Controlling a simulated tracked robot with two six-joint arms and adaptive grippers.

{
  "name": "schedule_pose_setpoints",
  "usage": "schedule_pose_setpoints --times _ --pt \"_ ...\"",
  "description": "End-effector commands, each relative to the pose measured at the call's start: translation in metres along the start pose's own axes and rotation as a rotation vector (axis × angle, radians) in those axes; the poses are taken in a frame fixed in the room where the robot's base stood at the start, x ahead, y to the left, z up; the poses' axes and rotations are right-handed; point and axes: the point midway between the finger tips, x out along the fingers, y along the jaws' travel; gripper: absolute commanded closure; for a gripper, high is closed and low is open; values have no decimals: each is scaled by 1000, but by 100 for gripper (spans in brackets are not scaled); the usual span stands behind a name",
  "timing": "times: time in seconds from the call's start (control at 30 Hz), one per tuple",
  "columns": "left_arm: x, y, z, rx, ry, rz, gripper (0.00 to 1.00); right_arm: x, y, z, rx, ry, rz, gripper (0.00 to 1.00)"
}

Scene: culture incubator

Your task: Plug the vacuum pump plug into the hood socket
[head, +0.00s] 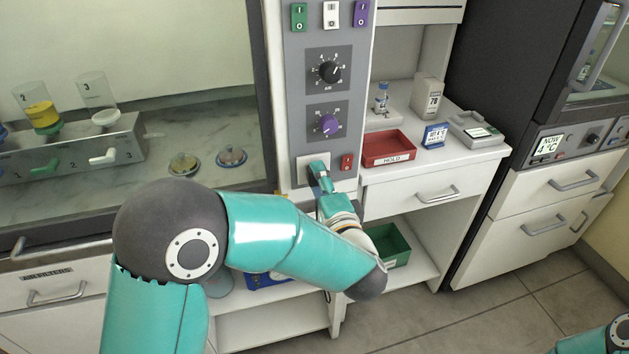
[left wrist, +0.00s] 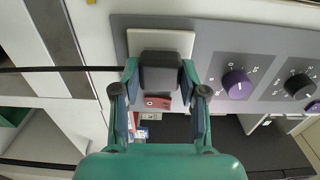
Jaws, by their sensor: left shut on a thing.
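The hood socket is a white plate (head: 304,163) low on the grey control panel; its upper part shows in the left wrist view (left wrist: 160,38). My left gripper (head: 319,178) is at this plate and covers part of it. In the left wrist view my left gripper (left wrist: 160,88) is shut on the dark, blocky vacuum pump plug (left wrist: 160,70), one finger on each side. The plug overlaps the plate and hides its middle and lower part. I cannot tell whether the plug's front is in the socket or just before it. My right gripper is not in view.
A small red switch (head: 347,162) sits right of the socket. A purple knob (head: 329,124) and a black knob (head: 330,72) are above. Right of the panel, a shelf holds a red HOLD tray (head: 388,148). A green bin (head: 391,245) is below. The hood window is left.

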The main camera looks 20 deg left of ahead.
Motion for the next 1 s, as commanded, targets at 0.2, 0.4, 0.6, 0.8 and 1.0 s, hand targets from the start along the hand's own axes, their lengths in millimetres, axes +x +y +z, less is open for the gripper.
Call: schedule_pose_setpoints --times 0.2,0.4,0.6,0.8,1.0 --pt "3 0 0 0 -1 0 43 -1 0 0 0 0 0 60" --pt "2 0 0 0 -1 0 28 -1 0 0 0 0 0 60" --pt "2 0 0 0 -1 0 28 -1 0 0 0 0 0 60" --pt "-14 0 0 1 1 0 28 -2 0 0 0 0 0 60" --pt "-51 0 -1 2 5 -2 28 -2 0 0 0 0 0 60"
